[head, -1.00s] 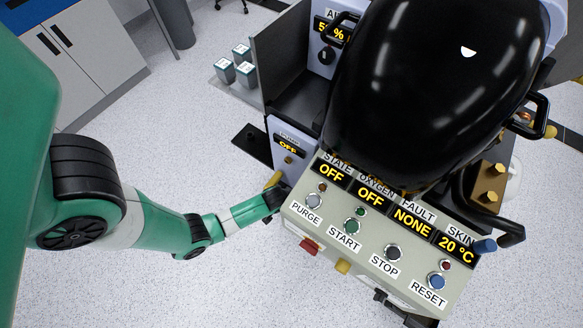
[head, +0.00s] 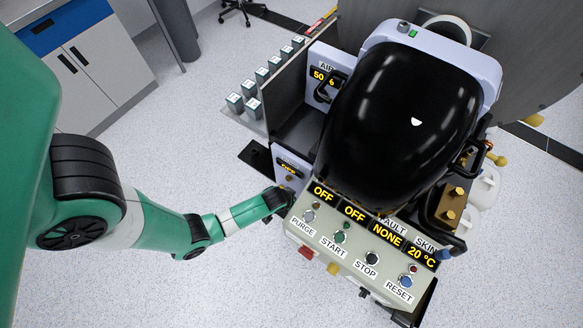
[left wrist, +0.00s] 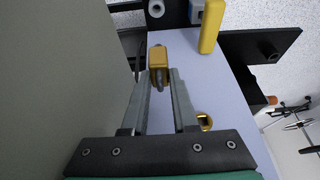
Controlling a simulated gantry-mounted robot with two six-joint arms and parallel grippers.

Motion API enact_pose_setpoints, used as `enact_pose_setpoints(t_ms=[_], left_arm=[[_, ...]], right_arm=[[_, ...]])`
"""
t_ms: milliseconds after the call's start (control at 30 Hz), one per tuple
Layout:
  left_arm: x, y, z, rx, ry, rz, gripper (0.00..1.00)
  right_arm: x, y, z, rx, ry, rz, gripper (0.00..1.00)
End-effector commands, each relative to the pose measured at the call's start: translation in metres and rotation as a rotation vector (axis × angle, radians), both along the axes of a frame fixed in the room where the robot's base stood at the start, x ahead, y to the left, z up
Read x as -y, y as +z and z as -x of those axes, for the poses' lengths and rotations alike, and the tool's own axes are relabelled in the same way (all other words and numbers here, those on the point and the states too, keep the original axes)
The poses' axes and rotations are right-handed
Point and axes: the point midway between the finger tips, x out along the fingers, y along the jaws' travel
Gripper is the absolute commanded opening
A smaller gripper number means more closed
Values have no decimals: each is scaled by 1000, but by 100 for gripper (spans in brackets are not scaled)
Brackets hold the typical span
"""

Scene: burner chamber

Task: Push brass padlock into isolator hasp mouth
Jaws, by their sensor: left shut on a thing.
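In the left wrist view, the small brass padlock (left wrist: 158,56) sits at the tips of my left gripper (left wrist: 161,74), which is shut on it. The padlock is in front of a pale lilac panel (left wrist: 225,85). A yellow handle (left wrist: 210,28) stands up and right of the padlock, apart from it. I cannot pick out the isolator hasp mouth for certain. In the head view, my left gripper (head: 283,195) is at the left end of the control console, and the padlock is too small to tell there. My right gripper is in neither view.
The console (head: 345,240) with its displays and buttons lies just right of my left gripper. The black dome (head: 400,110) rises behind it. In the wrist view, a brass ring (left wrist: 205,122) is right of the fingers. Open floor (head: 190,285) lies below my left arm.

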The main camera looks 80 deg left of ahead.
Motion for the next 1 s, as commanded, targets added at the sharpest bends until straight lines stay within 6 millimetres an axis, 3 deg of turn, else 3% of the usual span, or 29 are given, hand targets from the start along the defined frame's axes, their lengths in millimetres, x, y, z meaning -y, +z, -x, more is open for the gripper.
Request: enact_pose_setpoints(t_ms=[33, 600, 800, 1000], left_arm=[[0, 20, 0, 1, 0, -1, 0], [0, 118, 0, 0, 0, 0, 0], [0, 132, 0, 0, 0, 0, 0], [0, 132, 0, 1, 0, -1, 0]], right_arm=[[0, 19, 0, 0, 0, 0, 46], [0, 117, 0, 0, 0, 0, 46], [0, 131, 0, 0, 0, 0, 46], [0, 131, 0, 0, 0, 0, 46]])
